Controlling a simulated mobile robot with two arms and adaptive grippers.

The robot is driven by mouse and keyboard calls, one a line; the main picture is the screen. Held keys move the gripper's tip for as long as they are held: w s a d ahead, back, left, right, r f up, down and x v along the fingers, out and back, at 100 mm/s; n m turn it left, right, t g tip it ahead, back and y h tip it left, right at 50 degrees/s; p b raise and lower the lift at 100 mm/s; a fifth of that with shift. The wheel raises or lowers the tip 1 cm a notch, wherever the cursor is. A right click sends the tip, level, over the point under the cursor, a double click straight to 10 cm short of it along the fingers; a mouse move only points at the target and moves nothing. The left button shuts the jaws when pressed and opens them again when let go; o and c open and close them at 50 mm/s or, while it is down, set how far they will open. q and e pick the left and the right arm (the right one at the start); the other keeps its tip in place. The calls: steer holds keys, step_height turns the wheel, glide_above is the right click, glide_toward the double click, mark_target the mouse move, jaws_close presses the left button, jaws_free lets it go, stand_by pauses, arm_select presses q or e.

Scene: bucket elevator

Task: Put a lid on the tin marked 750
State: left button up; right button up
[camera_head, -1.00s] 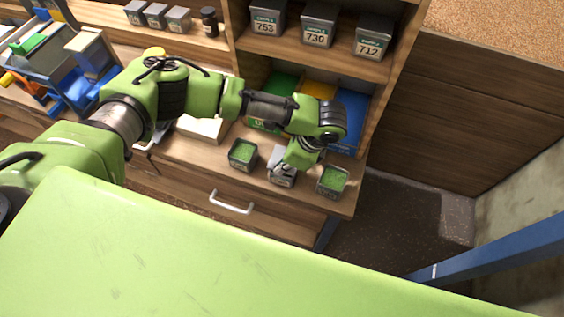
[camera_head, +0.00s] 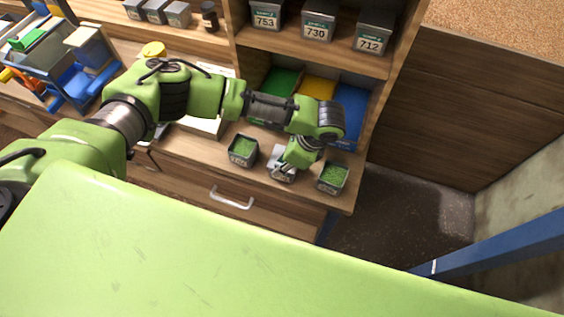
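Three small square tins stand in a row on the wooden counter. The left tin (camera_head: 243,151) and the right tin (camera_head: 332,178) are open and show green contents. The middle tin (camera_head: 281,176) is largely hidden by my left gripper (camera_head: 284,172), which points down over it; a light grey top or lid shows there. Its fingers are too small and covered to tell open from shut. I cannot read a 750 mark on any counter tin. My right gripper is not in view.
Tins marked 753 (camera_head: 266,14), 730 (camera_head: 318,22) and 712 (camera_head: 374,34) stand on the upper shelf (camera_head: 300,52). Green, yellow and blue bins (camera_head: 351,108) sit below. A drawer handle (camera_head: 232,199) sticks out in front. A blue post (camera_head: 500,243) crosses at right.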

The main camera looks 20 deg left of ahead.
arm_select(q)
steer(key=shift+r, duration=0.5)
steer(key=b+v, duration=0.3)
steer(key=v, duration=0.9)
